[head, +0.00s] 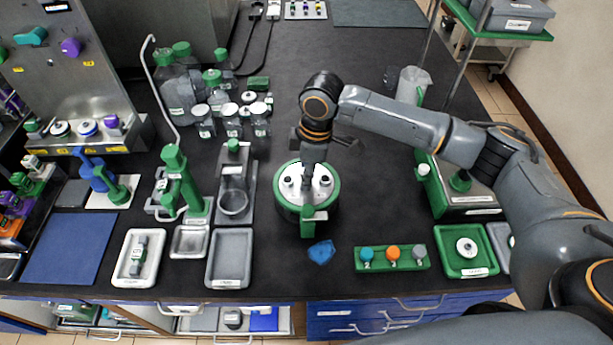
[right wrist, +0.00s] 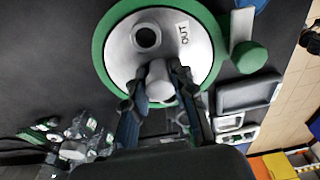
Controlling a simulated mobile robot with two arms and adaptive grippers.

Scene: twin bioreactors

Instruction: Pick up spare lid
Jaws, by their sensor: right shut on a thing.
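A round metal lid (right wrist: 120,48) with a green rim, a dark-ringed port and an "OUT" label shows in the right wrist view. In the head view it lies in the middle of the bench, on or in a round green-edged holder (head: 308,222). My right gripper (right wrist: 157,86) points down over it, its fingers shut around the grey central knob (right wrist: 159,75). In the head view my right gripper (head: 308,182) hides part of the lid. I cannot tell whether the lid is lifted. My left gripper is not in view.
A green tray (head: 465,268) holds a small white ring at right. Glass bottles (head: 177,90) stand at back left.

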